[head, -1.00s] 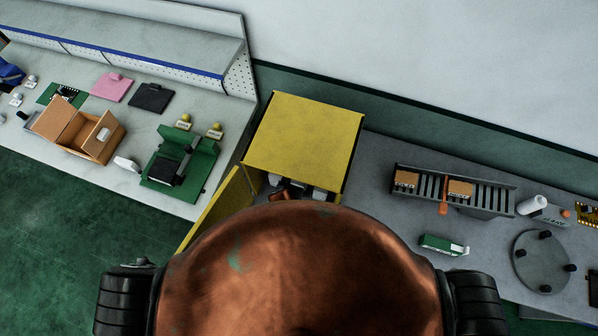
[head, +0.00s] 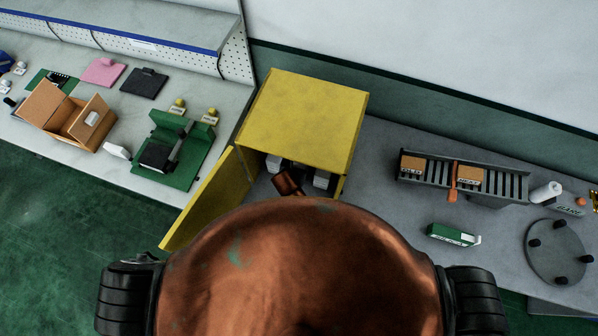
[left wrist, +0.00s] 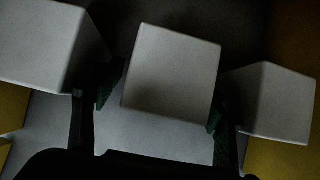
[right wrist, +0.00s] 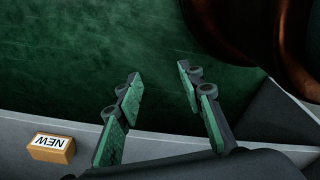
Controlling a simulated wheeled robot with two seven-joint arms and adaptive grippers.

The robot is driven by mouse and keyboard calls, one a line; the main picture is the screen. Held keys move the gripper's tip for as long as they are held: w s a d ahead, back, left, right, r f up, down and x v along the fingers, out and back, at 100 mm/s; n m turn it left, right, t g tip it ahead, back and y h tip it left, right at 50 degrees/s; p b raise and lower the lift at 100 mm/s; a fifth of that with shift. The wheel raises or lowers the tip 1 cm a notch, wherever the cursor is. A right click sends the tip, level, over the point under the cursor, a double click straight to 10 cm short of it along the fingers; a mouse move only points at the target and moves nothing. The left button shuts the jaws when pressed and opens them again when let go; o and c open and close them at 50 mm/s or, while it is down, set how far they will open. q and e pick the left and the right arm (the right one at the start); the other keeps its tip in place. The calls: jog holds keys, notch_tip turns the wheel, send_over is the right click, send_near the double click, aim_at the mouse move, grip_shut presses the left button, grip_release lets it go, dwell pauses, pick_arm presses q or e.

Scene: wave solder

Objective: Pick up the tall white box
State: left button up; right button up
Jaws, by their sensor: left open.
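In the left wrist view, three white boxes stand in a row inside a dark space: one at left (left wrist: 45,45), one in the middle (left wrist: 172,72) and one at right (left wrist: 268,103). My left gripper (left wrist: 160,105) is open, with a finger on either side of the middle box. I cannot tell whether the fingers touch it, nor which box is tallest. In the head view, white boxes show at left (head: 273,163) and right (head: 322,178) inside the yellow cabinet (head: 303,110); my arm hides the middle. My right gripper (right wrist: 158,95) is open and empty.
The cabinet's yellow door (head: 212,200) stands open at left. A green fixture (head: 178,150) and an open brown carton (head: 70,122) are on the left bench. A slotted rack (head: 463,180) and round plate (head: 555,252) are at right. A block marked NEW (right wrist: 52,148) lies near my right gripper.

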pick_arm(q)
jog(key=shift+w+f+b, duration=0.1)
jog(key=shift+f+b, duration=0.15)
jog(key=shift+b, duration=0.05)
jog(key=c, duration=1.6)
pick_arm(e)
jog(key=shift+s+d+f, duration=0.2)
jog(key=shift+s+f, duration=0.35)
jog(key=shift+s, duration=0.3)
